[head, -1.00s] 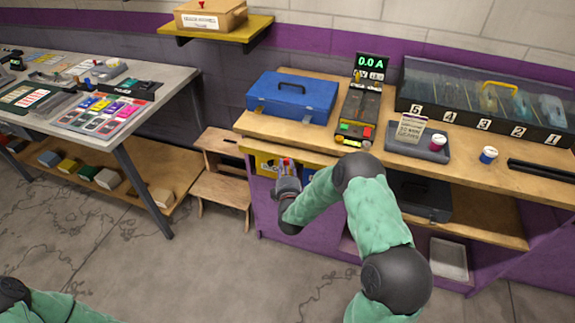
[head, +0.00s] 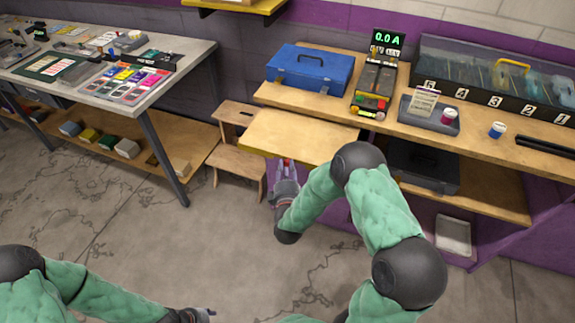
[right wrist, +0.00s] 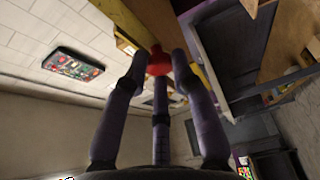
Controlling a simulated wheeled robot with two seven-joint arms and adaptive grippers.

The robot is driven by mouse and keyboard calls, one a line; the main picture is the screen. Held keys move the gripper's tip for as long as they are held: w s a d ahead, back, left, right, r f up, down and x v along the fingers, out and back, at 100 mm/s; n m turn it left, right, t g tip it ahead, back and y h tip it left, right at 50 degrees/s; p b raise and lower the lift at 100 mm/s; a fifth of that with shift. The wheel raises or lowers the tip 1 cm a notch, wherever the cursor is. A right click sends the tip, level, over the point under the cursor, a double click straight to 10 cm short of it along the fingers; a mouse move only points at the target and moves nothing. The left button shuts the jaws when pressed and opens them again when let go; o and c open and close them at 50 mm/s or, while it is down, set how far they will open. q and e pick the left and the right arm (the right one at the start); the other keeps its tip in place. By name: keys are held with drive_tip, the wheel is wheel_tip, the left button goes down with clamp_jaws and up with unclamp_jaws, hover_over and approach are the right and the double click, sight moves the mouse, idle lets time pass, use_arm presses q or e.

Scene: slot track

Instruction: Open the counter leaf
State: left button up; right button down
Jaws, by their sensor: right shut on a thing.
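The counter leaf (head: 300,135) is a pale wooden panel at the left front of the wooden counter. It shows its broad face and juts out toward me. My right gripper (head: 285,168) is at the leaf's front edge. In the right wrist view its purple fingers (right wrist: 160,75) close around a red knob (right wrist: 158,60), which is beside a yellowish wooden edge. The fingers hide part of the knob. My left gripper (head: 200,314) is low in the head view, away from the counter and small; its jaws are not clear.
A grey workbench (head: 185,55) stands farther left. The concrete floor in front is open.

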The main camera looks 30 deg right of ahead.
drive_tip(key=shift+s+f, duration=0.1)
drive_tip(key=shift+f, duration=0.15)
drive_tip(key=c, duration=1.3)
unclamp_jaws()
drive_tip(key=shift+d, duration=0.1)
drive_tip(key=shift+r, duration=0.1)
drive_tip(key=v, duration=1.2)
